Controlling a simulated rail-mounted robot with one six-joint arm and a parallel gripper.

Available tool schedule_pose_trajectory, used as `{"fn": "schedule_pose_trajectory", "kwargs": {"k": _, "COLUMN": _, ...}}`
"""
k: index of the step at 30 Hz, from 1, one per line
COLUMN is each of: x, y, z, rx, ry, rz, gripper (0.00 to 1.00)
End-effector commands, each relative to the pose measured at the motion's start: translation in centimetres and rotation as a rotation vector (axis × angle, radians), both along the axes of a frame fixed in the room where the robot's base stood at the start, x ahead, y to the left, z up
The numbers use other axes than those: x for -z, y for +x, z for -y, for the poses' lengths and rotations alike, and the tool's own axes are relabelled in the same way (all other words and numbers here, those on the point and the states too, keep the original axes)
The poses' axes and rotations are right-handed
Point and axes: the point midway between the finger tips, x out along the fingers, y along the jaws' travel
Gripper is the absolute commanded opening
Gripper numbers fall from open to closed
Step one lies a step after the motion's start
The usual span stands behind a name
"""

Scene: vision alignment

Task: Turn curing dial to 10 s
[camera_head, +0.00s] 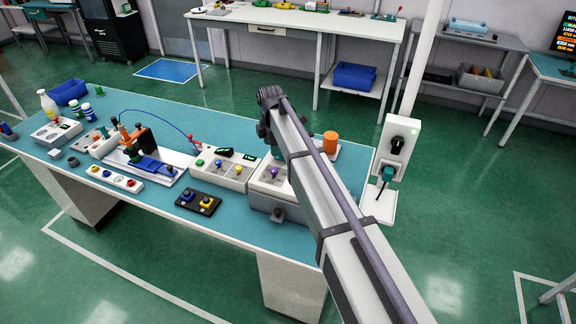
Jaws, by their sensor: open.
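My gripper (277,150) hangs from the arm's end over the right part of the teal-topped bench, just above a pale box (262,192) with a purple-topped piece in it. The gripper is small and partly hidden by my arm; it appears empty. A dark knob (277,214) sits on the front of the pale box. Another black knob (398,144) is on a white post-mounted unit at the bench's right end, with a green light. I cannot tell which is the curing dial, and no scale or setting is readable. My gripper is apart from both knobs.
A white panel (205,175) with coloured knobs stands left of the pale box. A black block (198,201) with blue and yellow parts lies in front. An orange cylinder (330,142) stands behind my arm. A teal-handled tool (386,176) hangs below the post unit.

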Motion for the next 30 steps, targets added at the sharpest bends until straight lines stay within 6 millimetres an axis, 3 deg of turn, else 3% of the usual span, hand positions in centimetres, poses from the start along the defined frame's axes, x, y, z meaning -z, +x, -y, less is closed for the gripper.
{"fn": "schedule_pose_trajectory", "kwargs": {"k": 4, "x": 0.5, "y": 0.0, "z": 0.1, "rx": -0.001, "ry": 0.000, "rz": 0.000, "gripper": 0.57}}
{"fn": "schedule_pose_trajectory", "kwargs": {"k": 8, "x": 2.2, "y": 0.0, "z": 0.1, "rx": 0.001, "ry": 0.000, "rz": 0.000, "gripper": 0.57}}
{"fn": "schedule_pose_trajectory", "kwargs": {"k": 19, "x": 10.3, "y": 0.0, "z": 0.1, "rx": 0.002, "ry": 0.000, "rz": 0.000, "gripper": 0.57}}
{"fn": "schedule_pose_trajectory", "kwargs": {"k": 22, "x": 11.0, "y": 0.0, "z": 0.1, "rx": 0.003, "ry": 0.000, "rz": 0.000, "gripper": 0.57}}
{"fn": "schedule_pose_trajectory", "kwargs": {"k": 30, "x": 10.8, "y": 0.0, "z": 0.1, "rx": 0.003, "ry": 0.000, "rz": 0.000, "gripper": 0.57}}
